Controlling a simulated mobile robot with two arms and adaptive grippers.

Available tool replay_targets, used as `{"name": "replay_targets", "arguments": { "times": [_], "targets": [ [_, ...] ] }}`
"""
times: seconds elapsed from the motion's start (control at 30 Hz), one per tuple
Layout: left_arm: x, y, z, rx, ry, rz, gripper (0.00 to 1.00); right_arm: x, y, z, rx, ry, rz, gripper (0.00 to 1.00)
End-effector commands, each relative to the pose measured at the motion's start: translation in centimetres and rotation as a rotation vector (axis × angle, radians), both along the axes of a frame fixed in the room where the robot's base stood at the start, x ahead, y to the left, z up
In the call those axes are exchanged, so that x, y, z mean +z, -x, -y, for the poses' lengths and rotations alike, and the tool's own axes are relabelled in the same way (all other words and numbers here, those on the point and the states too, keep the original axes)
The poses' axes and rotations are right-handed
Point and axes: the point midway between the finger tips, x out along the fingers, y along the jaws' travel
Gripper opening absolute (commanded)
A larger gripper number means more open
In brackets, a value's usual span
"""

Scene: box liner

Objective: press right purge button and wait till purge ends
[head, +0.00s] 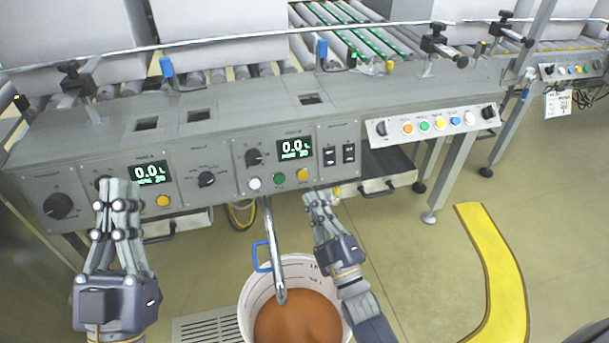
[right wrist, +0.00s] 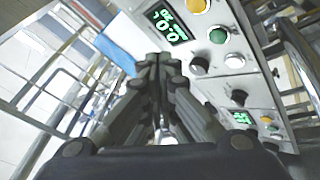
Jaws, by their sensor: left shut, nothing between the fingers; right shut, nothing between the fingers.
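The right control panel (head: 268,155) has a lit display (head: 294,147) reading 0.0 L. Under it sit a white button (head: 254,183), a green button (head: 278,178) and a yellow button (head: 302,174); their labels are too small to read. My right gripper (head: 320,194) is shut and empty, just below and right of the yellow button in the head view. The right wrist view shows the fingertips (right wrist: 163,60) beside the panel, with the yellow button (right wrist: 199,5) at the top edge. My left gripper (head: 118,190) is shut and empty in front of the left panel, partly hiding its controls.
A white bucket (head: 252,297) holding orange-brown liquid stands on the floor under a metal spout pipe (head: 272,245). The left panel's display (head: 148,172) also reads 0.0 L. A row of coloured buttons (head: 440,123) is at right. A yellow floor strip (head: 497,270) lies right.

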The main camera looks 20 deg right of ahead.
Motion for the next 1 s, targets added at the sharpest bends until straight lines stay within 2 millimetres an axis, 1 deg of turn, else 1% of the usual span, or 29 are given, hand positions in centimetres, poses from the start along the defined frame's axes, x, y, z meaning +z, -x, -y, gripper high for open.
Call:
{"name": "replay_targets", "arguments": {
  "times": [0.1, 0.2, 0.53, 0.67, 0.77, 1.0],
  "targets": [
    [1.0, 0.7, -0.1, -0.003, 0.016, 0.052, 0.0, 0.5, 0.2, -0.3, -0.001, 0.02, 0.048, 0.0],
    [1.3, 0.9, -0.1, -0.004, 0.021, 0.07, 0.0, 0.7, 0.3, -0.4, -0.002, 0.027, 0.065, 0.0],
    [1.4, 1.0, -0.1, -0.004, 0.022, 0.073, 0.0, 0.7, 0.3, -0.4, -0.002, 0.027, 0.066, 0.0],
    [1.7, 1.4, -0.2, -0.006, 0.029, 0.098, 0.0, 0.6, 0.1, -0.4, -0.002, 0.027, 0.066, 0.0],
    [2.2, 2.0, -0.3, -0.009, 0.043, 0.143, 0.0, 0.5, -0.2, -0.4, -0.001, 0.027, 0.067, 0.0],
    [4.0, 4.9, -0.7, -0.017, 0.094, 0.312, 0.0, 0.0, -1.2, -0.3, -0.001, 0.026, 0.066, 0.0]
  ]
}}
